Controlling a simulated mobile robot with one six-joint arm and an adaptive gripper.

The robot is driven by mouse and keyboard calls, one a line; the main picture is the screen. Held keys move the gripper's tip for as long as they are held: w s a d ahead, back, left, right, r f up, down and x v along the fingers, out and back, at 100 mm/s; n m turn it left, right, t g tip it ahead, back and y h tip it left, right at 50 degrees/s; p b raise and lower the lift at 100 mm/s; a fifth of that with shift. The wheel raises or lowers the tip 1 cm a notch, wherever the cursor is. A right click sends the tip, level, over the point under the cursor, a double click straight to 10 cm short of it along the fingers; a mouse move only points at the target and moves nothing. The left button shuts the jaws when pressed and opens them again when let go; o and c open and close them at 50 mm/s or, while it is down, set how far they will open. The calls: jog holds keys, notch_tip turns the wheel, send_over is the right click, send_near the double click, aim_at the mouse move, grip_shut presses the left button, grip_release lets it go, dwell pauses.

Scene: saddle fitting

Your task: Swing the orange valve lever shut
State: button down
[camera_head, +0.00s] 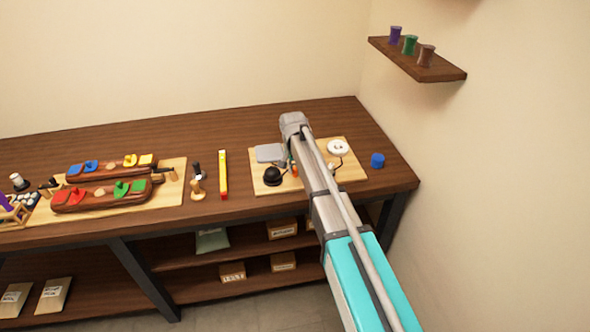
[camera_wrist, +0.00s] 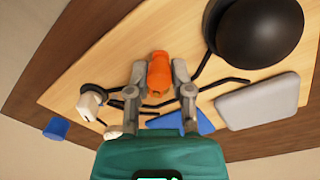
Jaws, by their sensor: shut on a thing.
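The orange valve lever (camera_wrist: 159,72) stands between the two grey fingers of my gripper (camera_wrist: 160,82) in the wrist view. My gripper is shut on it, with one finger on each side. In the head view only a small orange bit of the lever (camera_head: 295,170) shows beside my arm. My arm hides the fingers there. The lever is over the light wooden board (camera_wrist: 105,62). How far the lever is turned cannot be told, as the valve body under it is hidden.
A black dome (camera_wrist: 256,36) and a grey plate (camera_wrist: 258,102) lie close by on the board. Thin black tubes run near the fingers. A white round part (camera_head: 338,147) is at the board's right. A blue cylinder (camera_head: 377,160) stands off it. A yellow level (camera_head: 222,174) lies left.

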jog(key=n, duration=0.1)
jog(key=d+n, duration=0.1)
jog(key=n, duration=0.2)
jog(key=shift+s+d+n, duration=0.3)
jog(key=shift+d, duration=0.1)
jog(key=shift+w+d+n, duration=0.1)
jog(key=shift+d+n, duration=0.3)
jog(key=shift+n, duration=0.6)
jog(key=shift+w+d+n, duration=0.1)
jog(key=shift+d+n, duration=0.25)
jog(key=shift+n, duration=0.65)
jog(key=c, duration=0.5)
grip_release()
jog(key=shift+r, duration=0.1)
